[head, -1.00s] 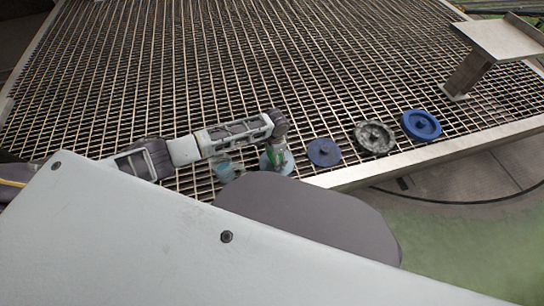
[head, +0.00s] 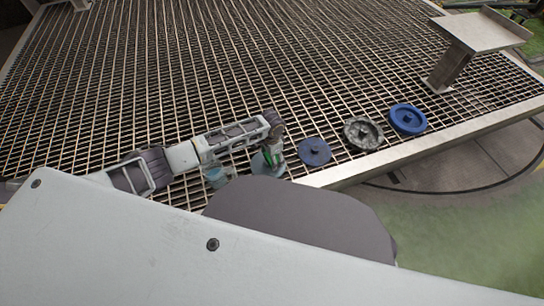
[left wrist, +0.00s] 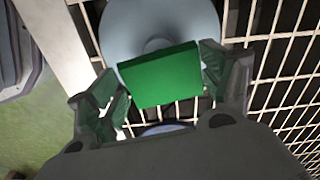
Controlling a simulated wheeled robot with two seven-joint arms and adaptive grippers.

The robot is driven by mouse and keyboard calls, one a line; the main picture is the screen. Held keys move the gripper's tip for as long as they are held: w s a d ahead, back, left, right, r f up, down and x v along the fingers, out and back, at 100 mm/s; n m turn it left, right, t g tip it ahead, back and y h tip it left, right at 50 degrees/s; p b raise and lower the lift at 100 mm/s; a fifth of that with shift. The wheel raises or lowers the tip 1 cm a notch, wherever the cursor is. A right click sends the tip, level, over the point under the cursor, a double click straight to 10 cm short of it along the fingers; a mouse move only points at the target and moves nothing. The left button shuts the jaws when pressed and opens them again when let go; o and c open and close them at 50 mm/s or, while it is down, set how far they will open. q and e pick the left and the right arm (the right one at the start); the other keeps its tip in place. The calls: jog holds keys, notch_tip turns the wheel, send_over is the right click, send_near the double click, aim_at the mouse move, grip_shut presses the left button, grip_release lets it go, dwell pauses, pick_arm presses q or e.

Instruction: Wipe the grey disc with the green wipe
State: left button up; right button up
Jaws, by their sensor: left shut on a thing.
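The grey disc (head: 363,133) lies on the grating, third in a row of discs, between a dark blue disc (head: 314,151) and a brighter blue disc (head: 407,118). My left gripper (head: 272,152) is shut on the green wipe (head: 267,156), which also shows as a green block between the fingers in the left wrist view (left wrist: 163,76). The gripper is over a pale blue-grey disc (head: 262,171), left of the dark blue one. This pale disc, with a central knob, also shows behind the wipe in the left wrist view (left wrist: 190,18). I cannot tell whether wipe and disc touch. My right gripper is not in view.
A small pale blue object (head: 217,176) sits left of the pale disc, partly under my left arm. The metal grating (head: 270,60) is clear behind the discs. A metal edge (head: 450,145) borders it in front. A raised metal plate on a post (head: 482,30) stands at the right.

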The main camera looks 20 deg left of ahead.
pick_arm(q)
jog(key=shift+s+a+r+p, duration=0.1)
jog(key=shift+s+a+p, duration=0.35)
jog(key=shift+a+p, duration=0.25)
jog(key=shift+s+a+f+p, duration=0.1)
jog(key=shift+s+a+p, duration=0.3)
jog(key=shift+a+p, duration=0.3)
jog(key=shift+s+a+r+p, duration=0.1)
jog(key=shift+s+a+p, duration=0.35)
jog(key=shift+a+p, duration=0.25)
jog(key=shift+w+d, duration=0.1)
jog(key=shift+d, duration=0.05)
jog(key=shift+w+d+b, duration=0.25)
jog(key=shift+w+d, duration=0.15)
jog(key=shift+d, duration=0.25)
jog(key=shift+w+d+b, duration=0.3)
jog(key=shift+w+d, duration=0.1)
jog(key=shift+d, duration=0.3)
jog(key=shift+w+d+b, duration=0.25)
jog(key=shift+w+d, duration=0.15)
jog(key=shift+d, duration=0.25)
jog(key=shift+s+a, duration=0.1)
jog(key=shift+a, duration=0.05)
